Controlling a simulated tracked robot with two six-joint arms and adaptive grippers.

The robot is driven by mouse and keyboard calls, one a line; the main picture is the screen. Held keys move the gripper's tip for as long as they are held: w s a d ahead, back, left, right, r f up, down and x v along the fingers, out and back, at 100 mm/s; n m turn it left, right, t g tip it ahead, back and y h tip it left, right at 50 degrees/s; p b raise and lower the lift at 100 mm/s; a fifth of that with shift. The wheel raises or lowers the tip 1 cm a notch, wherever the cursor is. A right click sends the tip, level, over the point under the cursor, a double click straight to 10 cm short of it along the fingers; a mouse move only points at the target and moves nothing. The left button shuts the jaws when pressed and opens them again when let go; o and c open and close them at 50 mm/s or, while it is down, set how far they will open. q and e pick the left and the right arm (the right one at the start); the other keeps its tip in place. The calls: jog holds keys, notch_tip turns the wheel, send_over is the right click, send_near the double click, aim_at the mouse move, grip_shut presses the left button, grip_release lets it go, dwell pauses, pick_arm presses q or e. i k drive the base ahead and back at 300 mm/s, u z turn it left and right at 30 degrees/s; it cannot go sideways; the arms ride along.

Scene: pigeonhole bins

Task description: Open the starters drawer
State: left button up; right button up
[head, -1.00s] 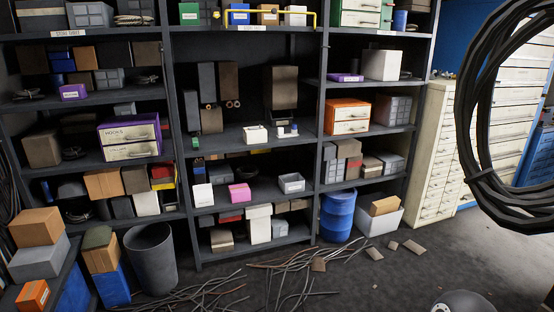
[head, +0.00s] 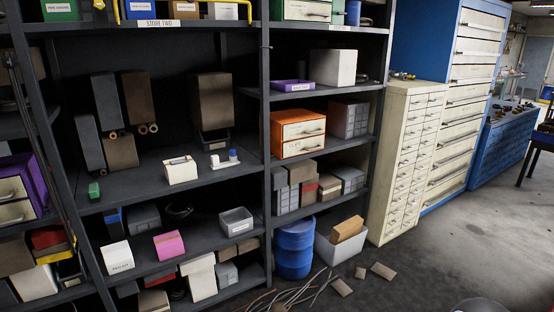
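No drawer label that reads as starters is legible to me. An orange two-drawer unit (head: 299,134) with cream fronts sits on a middle shelf of the right bay, drawers shut. A purple unit (head: 15,192) with cream drawers is cut off at the left edge. A green unit (head: 307,11) with a cream front is on the upper right shelf, cut off at the top. The cream many-drawer cabinet (head: 407,160) and the tall blue cabinet (head: 470,100) with wide cream drawers stand to the right, looking shut. Neither gripper is in view.
Dark shelving (head: 262,150) fills the left and middle. A blue drum (head: 295,247) and a grey bin (head: 340,255) stand at its foot. Rods (head: 300,294) and flat brown pieces (head: 382,271) lie on the floor. The floor at right is mostly clear.

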aim_at(290, 130)
jog(key=u, duration=0.1)
jog(key=i, duration=2.8)
jog(key=u, duration=0.1)
